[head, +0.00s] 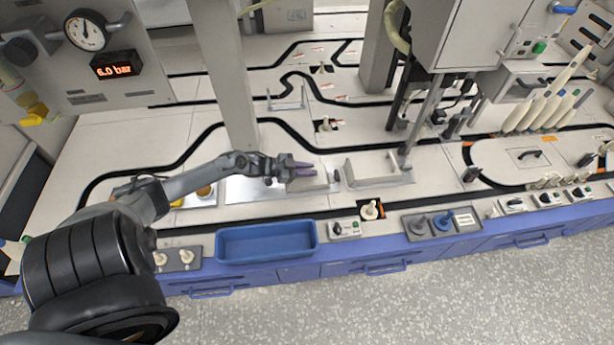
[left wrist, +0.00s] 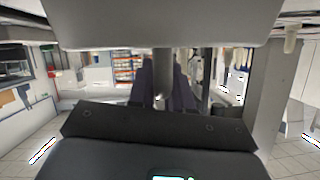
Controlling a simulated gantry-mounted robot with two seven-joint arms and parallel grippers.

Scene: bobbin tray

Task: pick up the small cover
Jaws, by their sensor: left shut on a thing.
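The small cover (head: 314,183) is a light grey, box-like piece over the flat metal plate in the middle of the head view. My left gripper (head: 302,170) reaches in from the left, its purple-grey fingers at the cover's upper edge and shut on it. The fingers hide part of that edge, and I cannot tell whether the cover touches the plate. In the left wrist view the dark fingers (left wrist: 164,85) stand close together with a narrow grey piece between them. My right gripper is not in view.
A larger grey U-shaped piece (head: 375,170) stands close to the right on the plate. A blue tray (head: 267,243) lies at the front edge. A grey column (head: 226,80) rises behind my left gripper. Several pale bobbins (head: 540,105) stand at the right.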

